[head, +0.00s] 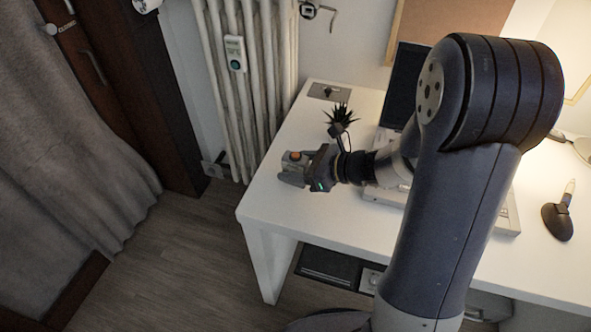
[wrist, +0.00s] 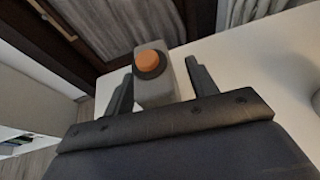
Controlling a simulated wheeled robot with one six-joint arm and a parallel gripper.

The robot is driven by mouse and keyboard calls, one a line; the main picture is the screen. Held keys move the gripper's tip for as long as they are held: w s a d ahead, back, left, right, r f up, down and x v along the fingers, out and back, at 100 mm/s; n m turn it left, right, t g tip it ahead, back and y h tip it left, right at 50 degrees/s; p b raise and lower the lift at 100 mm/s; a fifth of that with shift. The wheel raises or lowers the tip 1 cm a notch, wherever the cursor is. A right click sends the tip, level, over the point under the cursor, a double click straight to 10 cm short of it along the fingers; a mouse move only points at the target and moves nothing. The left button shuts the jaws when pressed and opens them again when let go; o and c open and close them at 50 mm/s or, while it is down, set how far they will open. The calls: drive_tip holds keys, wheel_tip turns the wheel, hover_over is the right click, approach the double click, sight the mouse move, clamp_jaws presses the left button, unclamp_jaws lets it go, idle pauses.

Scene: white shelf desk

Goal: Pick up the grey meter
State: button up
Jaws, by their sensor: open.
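The grey meter (wrist: 153,86) is a small grey box with an orange round knob on a dark ring. In the wrist view it stands on the white desk between the fingers of my gripper (wrist: 160,85). The fingers are apart, with a gap visible on each side of the meter. In the head view the meter (head: 293,161) is near the left end of the desk, and my gripper (head: 292,172) reaches it from the right. The lower part of the meter is hidden by my gripper.
The white desk (head: 262,205) has a free left corner. A dark spiky plant (head: 341,116) stands behind my gripper. A laptop (head: 403,85) is at the back and a pen holder (head: 558,219) at the right. A radiator (head: 262,90) is beyond the desk.

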drive_tip(key=c, duration=1.1)
drive_tip(key=shift+r, duration=0.1)
